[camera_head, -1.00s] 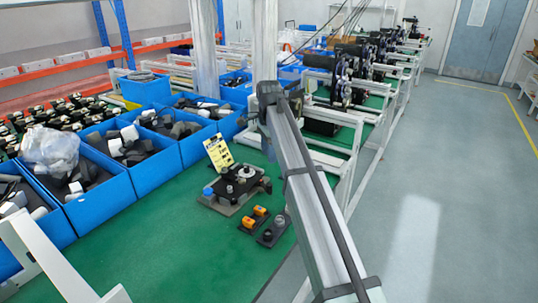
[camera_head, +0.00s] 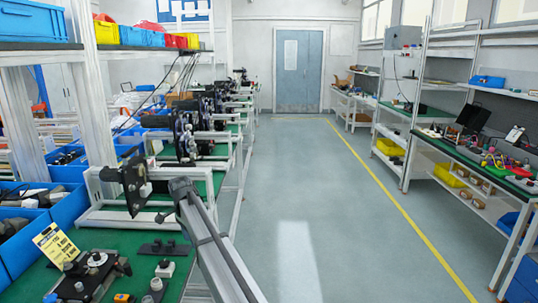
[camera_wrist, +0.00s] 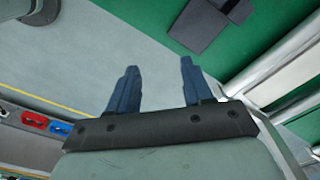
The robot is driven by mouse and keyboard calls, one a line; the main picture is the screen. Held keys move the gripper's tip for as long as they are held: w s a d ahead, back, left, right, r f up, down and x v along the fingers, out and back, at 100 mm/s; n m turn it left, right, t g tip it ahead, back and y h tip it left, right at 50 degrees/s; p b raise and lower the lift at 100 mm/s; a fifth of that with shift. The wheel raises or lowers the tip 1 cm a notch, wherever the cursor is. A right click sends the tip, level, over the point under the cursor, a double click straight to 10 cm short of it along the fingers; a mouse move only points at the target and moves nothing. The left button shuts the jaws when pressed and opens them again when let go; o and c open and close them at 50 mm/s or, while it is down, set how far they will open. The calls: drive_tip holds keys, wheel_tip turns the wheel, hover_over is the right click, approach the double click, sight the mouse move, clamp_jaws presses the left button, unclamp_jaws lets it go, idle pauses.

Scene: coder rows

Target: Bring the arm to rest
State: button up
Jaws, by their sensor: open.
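My gripper (camera_wrist: 158,70) shows in the wrist view with its two blue fingers spread apart and nothing between them. Grey floor shows beyond the fingertips. In the head view my arm rises from the bottom middle, at the edge of the green bench (camera_head: 120,243) and the aisle. I cannot make out the fingers in the head view.
A base plate with a black part (camera_head: 85,280) and a yellow card (camera_head: 55,245) stand on the bench at lower left. Blue bins (camera_head: 70,208) line its left side. The floor aisle (camera_head: 320,200) is clear. A workbench (camera_head: 480,165) runs along the right.

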drive_tip(key=s+d+f+n+g, duration=0.1)
drive_tip(key=s+d+f, duration=0.2)
drive_tip(key=d+f, duration=0.6)
drive_tip(key=s+d+f+n+g, duration=0.15)
drive_tip(key=d+f, duration=0.45)
drive_tip(key=f, duration=0.6)
drive_tip(key=s+d+f+n, duration=0.2)
drive_tip(key=s+d+f, duration=1.05)
drive_tip(key=f, duration=0.25)
drive_tip(key=s+d+f+n+g, duration=0.1)
drive_tip(key=s+d+f, duration=0.45)
drive_tip(key=s, duration=0.35)
drive_tip(key=s+d+f+n+g, duration=0.1)
drive_tip(key=s+d+f+g, duration=0.1)
drive_tip(key=s+d+f, duration=0.6)
drive_tip(key=s+d+n+g, duration=0.1)
drive_tip(key=s+d+n, duration=0.1)
drive_tip(key=s, duration=1.8)
drive_tip(key=shift+s+d+n+g, duration=0.35)
drive_tip(key=shift+s+d, duration=0.05)
drive_tip(key=shift+d, duration=0.5)
